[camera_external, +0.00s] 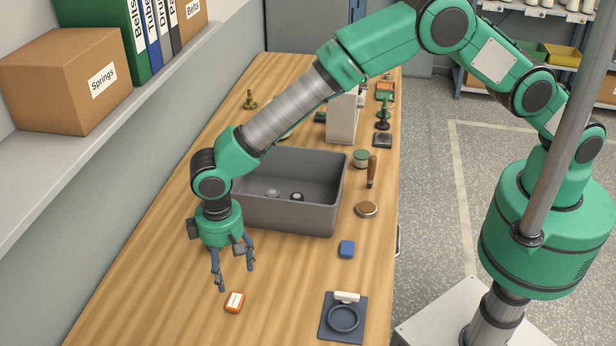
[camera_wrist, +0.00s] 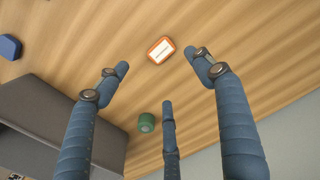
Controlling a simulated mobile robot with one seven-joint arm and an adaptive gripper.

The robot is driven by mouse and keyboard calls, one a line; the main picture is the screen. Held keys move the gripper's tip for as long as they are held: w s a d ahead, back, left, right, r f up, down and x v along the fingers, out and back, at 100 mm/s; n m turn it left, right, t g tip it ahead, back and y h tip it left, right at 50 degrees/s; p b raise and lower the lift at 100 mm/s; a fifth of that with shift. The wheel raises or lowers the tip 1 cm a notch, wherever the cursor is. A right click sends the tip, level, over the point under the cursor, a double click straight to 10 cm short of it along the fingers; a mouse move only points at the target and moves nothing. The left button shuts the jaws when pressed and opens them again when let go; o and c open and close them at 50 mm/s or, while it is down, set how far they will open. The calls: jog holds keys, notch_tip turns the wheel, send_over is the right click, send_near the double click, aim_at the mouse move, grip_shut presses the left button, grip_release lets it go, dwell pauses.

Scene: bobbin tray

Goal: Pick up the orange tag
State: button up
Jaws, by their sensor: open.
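The orange tag (camera_external: 234,302) lies flat on the wooden table near the front, with a white label on its upper face. It also shows in the wrist view (camera_wrist: 161,50), just beyond the fingertips and between the two outer fingers. My gripper (camera_external: 236,278) points down with its fingers spread, above the table and slightly behind the tag in the external view. In the wrist view my gripper (camera_wrist: 157,72) has three blue fingers apart with nothing between them. The tag is in full sight and no finger appears to touch it.
A grey bin (camera_external: 291,218) stands behind my gripper. A blue block (camera_external: 347,249) and a dark plate with a ring (camera_external: 329,322) lie to the right. A green cylinder (camera_wrist: 146,123) shows near the bin in the wrist view. The table around the tag is clear.

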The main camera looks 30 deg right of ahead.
send_over(235, 301)
jog(key=shift+w+d+f, duration=0.1)
jog(key=shift+w+f, duration=0.05)
jog(key=shift+f, duration=1.4)
jog(key=shift+w+f, duration=0.1)
jog(key=shift+f, duration=1.45)
jog(key=shift+s+f+p, duration=0.2)
jog(key=shift+f+p, duration=0.2)
jog(key=shift+f, duration=2.15)
jog(key=c, duration=1.2)
